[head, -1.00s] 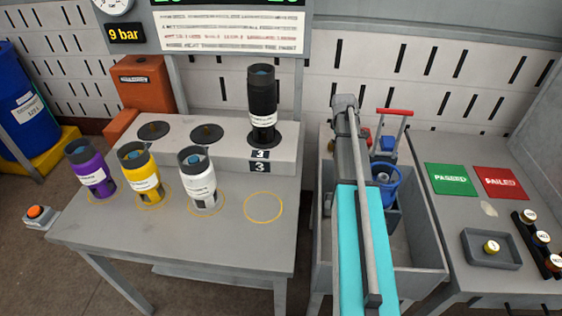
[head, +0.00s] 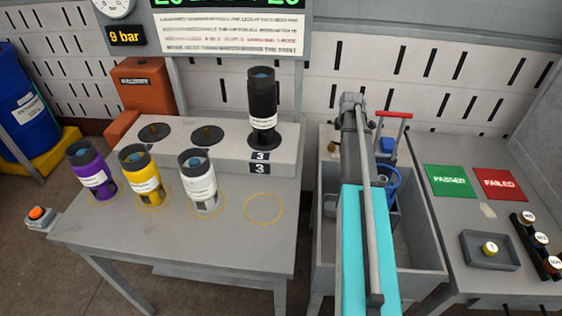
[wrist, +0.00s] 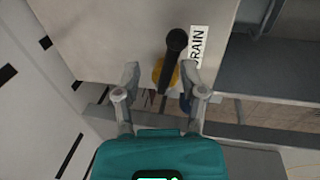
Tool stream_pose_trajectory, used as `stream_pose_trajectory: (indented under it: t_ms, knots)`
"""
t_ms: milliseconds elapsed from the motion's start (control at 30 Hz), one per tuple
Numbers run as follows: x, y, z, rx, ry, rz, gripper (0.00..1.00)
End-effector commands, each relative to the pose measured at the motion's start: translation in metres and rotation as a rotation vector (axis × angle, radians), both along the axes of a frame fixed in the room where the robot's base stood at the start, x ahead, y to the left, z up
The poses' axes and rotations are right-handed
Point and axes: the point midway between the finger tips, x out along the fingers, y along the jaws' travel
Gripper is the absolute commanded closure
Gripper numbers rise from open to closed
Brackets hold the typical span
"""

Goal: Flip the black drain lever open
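The black drain lever (wrist: 175,42) shows in the wrist view, with a round dark knob and a yellow base (wrist: 165,74). It sits beside a white label (wrist: 198,46) reading "RAIN", its first letter covered, on a light grey surface. My gripper (wrist: 160,72) is open, one finger to the left of the lever's base and the other to its right, near the label. I cannot tell whether either finger touches it. In the head view my arm hides the gripper, and I cannot make out the lever there.
A grey sink (head: 421,268) lies around my arm, with a blue bucket (head: 393,185) and a red-topped handle (head: 394,114) close by on the right. The left table (head: 120,232) holds purple, yellow, white and black cylinders. A right table carries green and red pads.

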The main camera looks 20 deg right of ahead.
Motion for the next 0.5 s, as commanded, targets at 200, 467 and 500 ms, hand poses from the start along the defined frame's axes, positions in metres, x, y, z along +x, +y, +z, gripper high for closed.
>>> stream_pose_trajectory:
  t_ms: [200, 467, 500]
  knots:
    - [-0.004, 0.002, 0.024, 0.000, 0.001, -0.002, 0.47]
    - [-0.008, 0.004, 0.046, 0.000, 0.001, -0.003, 0.47]
    - [-0.009, 0.004, 0.049, 0.000, 0.001, -0.004, 0.47]
